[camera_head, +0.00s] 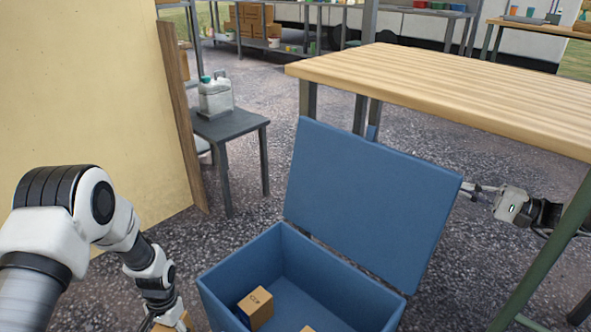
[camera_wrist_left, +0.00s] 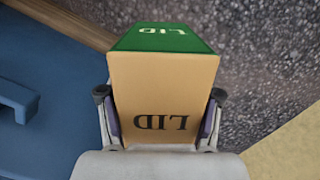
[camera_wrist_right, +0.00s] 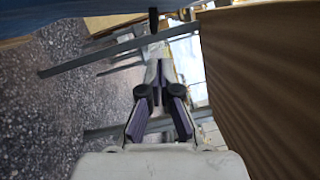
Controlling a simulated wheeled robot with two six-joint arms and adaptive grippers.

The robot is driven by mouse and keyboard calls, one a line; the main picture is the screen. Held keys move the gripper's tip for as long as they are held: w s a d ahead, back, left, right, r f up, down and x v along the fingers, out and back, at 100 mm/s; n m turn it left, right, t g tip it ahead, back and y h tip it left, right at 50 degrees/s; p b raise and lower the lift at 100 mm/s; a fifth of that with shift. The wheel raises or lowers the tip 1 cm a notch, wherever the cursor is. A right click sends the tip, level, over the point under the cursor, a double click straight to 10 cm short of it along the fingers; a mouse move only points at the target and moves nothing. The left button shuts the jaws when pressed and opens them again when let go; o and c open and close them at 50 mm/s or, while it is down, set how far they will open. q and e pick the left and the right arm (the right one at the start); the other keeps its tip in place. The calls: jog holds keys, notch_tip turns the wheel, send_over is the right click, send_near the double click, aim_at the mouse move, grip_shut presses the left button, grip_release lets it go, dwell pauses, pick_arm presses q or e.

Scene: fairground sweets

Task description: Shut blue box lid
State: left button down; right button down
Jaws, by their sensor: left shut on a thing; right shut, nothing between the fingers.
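The blue box (camera_head: 235,300) stands on the ground with its hinged blue lid (camera_head: 370,200) raised, tilted back near the table. My right gripper (camera_head: 472,191) is beside the lid's right edge, shut and empty; whether it touches the lid is unclear. It also shows shut in the right wrist view (camera_wrist_right: 158,92). My left gripper (camera_head: 172,322) is left of the box at the bottom of the head view. It is shut on a carton (camera_wrist_left: 165,85) with a green top and the letters LID. Blue surface, seemingly the box (camera_wrist_left: 45,130), shows beside the carton.
A small carton (camera_head: 260,306) lies inside the box, and part of another shows at the bottom edge. A wooden table (camera_head: 460,85) stands behind the lid at right. A dark stool (camera_head: 228,125) bears a jug (camera_head: 215,97). A yellow panel (camera_head: 90,100) stands at left.

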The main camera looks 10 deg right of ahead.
pick_arm(q)
jog(key=shift+f+b, duration=0.5)
jog(key=shift+f, duration=0.4)
pick_arm(e)
jog(key=a, duration=0.4)
jog(key=a+r, duration=0.1)
jog(key=a, duration=0.1)
jog(key=shift+a+r, duration=0.1)
jog(key=shift+a, duration=0.25)
pick_arm(q)
jog(key=shift+f, duration=0.1)
pick_arm(e)
jog(key=shift+a, duration=0.1)
jog(key=shift+a, duration=0.1)
